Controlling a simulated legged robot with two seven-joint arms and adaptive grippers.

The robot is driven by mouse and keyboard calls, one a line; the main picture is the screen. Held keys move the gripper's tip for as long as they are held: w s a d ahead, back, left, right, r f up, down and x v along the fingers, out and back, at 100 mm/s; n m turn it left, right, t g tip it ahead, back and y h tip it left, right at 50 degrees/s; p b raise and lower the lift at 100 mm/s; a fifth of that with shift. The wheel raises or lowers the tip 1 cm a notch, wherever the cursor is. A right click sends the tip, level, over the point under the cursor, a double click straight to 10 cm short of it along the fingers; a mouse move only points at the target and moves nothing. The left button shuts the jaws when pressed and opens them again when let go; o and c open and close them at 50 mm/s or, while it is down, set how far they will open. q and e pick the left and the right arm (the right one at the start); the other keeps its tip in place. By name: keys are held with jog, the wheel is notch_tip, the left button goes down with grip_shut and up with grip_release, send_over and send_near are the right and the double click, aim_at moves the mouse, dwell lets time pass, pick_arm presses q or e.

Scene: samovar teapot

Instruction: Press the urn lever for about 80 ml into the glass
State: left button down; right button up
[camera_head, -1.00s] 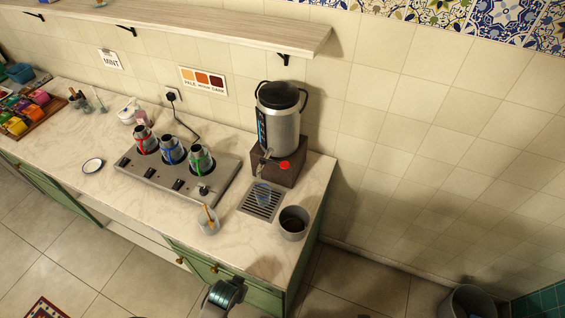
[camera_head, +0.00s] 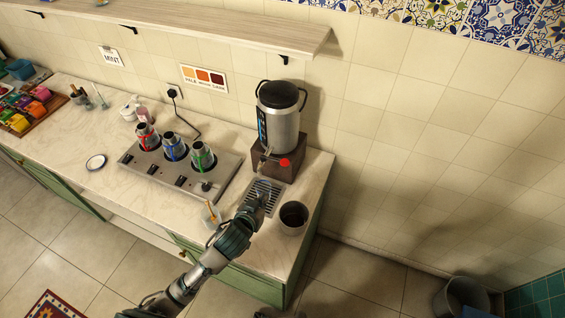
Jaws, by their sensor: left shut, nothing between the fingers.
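The urn (camera_head: 279,118), a steel cylinder with a black lid and handles, stands on a brown base at the counter's right end. Its spout (camera_head: 265,157) points forward, and the red lever knob (camera_head: 284,162) sticks out at the right. My left gripper (camera_head: 257,199) is shut and reaches over the drip tray (camera_head: 273,190) below the spout. The glass is hidden behind my gripper, so I cannot tell whether they touch.
A dark grey pot (camera_head: 293,217) stands right of the drip tray. A glass with a wooden stick (camera_head: 210,213) stands close left of my arm. The burner plate (camera_head: 178,168) carries several small pots. A shelf (camera_head: 220,30) overhangs the back.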

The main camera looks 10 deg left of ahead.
pick_arm(q)
jog(key=w+d+r+t+h, duration=0.1)
jog(key=w+r, duration=0.3)
jog(key=r, duration=0.4)
jog(key=shift+d+r+t, duration=0.35)
jog(key=shift+t, duration=0.55)
pick_arm(e)
jog(key=s+d+f, duration=0.2)
jog(key=s+f, duration=0.4)
jog(key=s, duration=0.4)
jog(key=shift+s+f+g, duration=0.2)
jog(key=shift+s+g, duration=0.2)
pick_arm(q)
jog(key=shift+w, duration=0.15)
pick_arm(e)
jog(key=shift+d, duration=0.1)
pick_arm(q)
jog(key=w+d+f+p, duration=0.1)
jog(key=w+f, duration=0.5)
jog(key=w, duration=0.3)
jog(key=shift+w+d+f+p, duration=0.2)
jog(key=shift+d+f+p, duration=0.1)
jog(key=shift+d, duration=0.1)
pick_arm(e)
jog(key=shift+r, duration=0.8)
pick_arm(q)
jog(key=shift+m, duration=0.3)
